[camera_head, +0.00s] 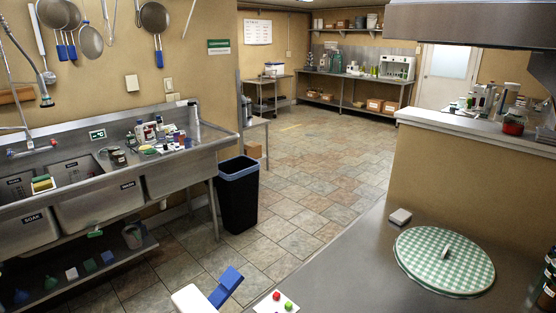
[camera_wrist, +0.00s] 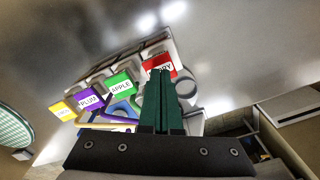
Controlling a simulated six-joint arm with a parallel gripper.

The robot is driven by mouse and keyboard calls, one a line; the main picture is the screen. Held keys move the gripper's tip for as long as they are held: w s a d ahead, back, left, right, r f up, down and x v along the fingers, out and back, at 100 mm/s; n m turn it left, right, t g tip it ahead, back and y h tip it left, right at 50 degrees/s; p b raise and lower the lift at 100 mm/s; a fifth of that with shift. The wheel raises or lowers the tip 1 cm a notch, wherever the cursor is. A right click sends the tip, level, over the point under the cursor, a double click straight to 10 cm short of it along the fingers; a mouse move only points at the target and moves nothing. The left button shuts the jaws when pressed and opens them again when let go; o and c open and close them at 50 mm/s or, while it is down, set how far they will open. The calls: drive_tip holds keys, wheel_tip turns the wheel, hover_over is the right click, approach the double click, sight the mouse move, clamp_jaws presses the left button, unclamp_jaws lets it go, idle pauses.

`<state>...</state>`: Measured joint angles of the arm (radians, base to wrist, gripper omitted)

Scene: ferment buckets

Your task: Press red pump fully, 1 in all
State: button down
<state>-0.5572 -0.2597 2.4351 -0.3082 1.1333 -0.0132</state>
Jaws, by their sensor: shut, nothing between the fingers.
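In the wrist view my gripper (camera_wrist: 161,82) is shut and empty, its two dark green fingers together. The fingertips overlap the lower part of a red labelled part (camera_wrist: 152,66); I cannot tell whether they touch it. Its lettering is partly hidden by the fingers. A green part marked APPLE (camera_wrist: 121,87), a purple part marked PLUM (camera_wrist: 90,101) and a yellow labelled part (camera_wrist: 63,110) stand in a row to the left. In the head view a small red knob (camera_head: 277,295) shows at the bottom edge. My gripper is not visible there.
In the head view a green knob (camera_head: 289,304) sits beside the red one on a white piece (camera_head: 264,304). A green checked round cover (camera_head: 420,270) and a small white block (camera_head: 400,216) lie on the steel counter (camera_head: 350,265). The counter between is clear.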

drive_tip(key=shift+f, duration=1.5)
drive_tip(key=shift+r, duration=1.85)
wheel_tip(320, 180, up, 6)
